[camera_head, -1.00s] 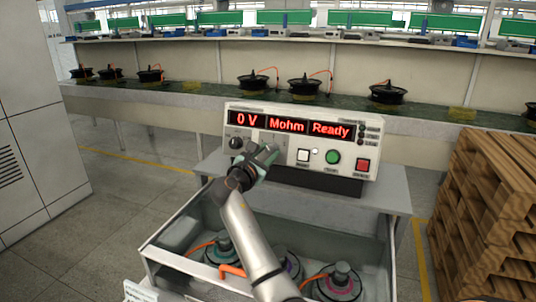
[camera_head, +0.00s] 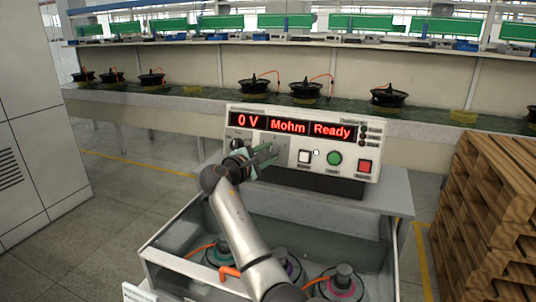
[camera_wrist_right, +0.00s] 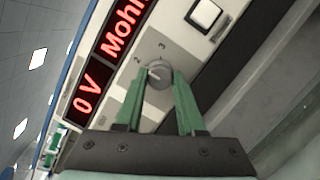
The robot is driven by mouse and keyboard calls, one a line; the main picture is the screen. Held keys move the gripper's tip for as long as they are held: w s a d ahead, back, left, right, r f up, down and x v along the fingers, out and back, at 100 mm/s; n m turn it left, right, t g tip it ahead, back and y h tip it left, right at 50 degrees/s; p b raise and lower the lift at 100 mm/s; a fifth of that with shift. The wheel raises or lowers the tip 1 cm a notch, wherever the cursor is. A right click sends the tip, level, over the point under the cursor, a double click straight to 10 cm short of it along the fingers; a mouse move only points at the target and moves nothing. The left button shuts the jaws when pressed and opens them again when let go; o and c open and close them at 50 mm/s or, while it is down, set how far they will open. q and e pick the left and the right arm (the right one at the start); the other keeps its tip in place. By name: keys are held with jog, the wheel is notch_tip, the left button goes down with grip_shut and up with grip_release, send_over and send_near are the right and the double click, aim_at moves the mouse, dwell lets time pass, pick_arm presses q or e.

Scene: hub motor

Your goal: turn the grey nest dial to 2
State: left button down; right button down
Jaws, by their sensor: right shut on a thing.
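The grey nest dial (camera_wrist_right: 159,73) is a round knob on the front panel of the tester (camera_head: 290,152). In the right wrist view it sits between the tips of my right gripper's green fingers (camera_wrist_right: 160,80), which are shut on it. Printed numbers 2 and 3 show beside the dial. A pale mark on its face seems to point towards the 2, but it is small. In the head view my right gripper (camera_head: 272,153) reaches the panel from the left and covers the dial. My left gripper is in neither view.
A black knob (camera_head: 237,144) sits left of my gripper. White (camera_head: 304,157), green (camera_head: 334,158) and red (camera_head: 364,166) buttons lie to its right. The display reads 0 V, Mohm, Ready. An open bin (camera_head: 370,230) with motors stands in front; wooden pallets (camera_head: 490,200) stand right.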

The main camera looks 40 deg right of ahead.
jog(key=shift+r, duration=0.1)
dwell(0.3)
jog(key=c, duration=0.5)
grip_release()
jog(key=v, duration=1.2)
jog(key=shift+a+b, duration=0.2)
jog(key=shift+b, duration=0.15)
